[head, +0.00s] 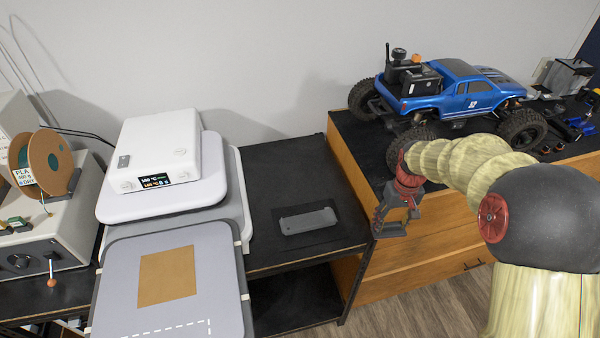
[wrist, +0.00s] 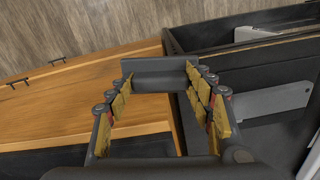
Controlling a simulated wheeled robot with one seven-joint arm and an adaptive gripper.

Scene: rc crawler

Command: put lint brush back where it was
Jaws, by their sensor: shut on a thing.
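My gripper (head: 396,212) hangs in the air in front of the wooden cabinet, right of the black table. In the wrist view its two fingers (wrist: 158,76) are apart, with a dark grey bar-like thing, seemingly the lint brush (wrist: 155,80), held across between the tips. In the head view only a small grey part at the fingertips shows, and I cannot make out the brush's full shape.
A grey flat case (head: 308,220) lies on a dark mat on the black table (head: 285,165). A white heater box (head: 155,160) and grey plates stand left. A blue crawler (head: 455,92) sits on the wooden cabinet (head: 430,225). Open floor lies in front of the cabinet.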

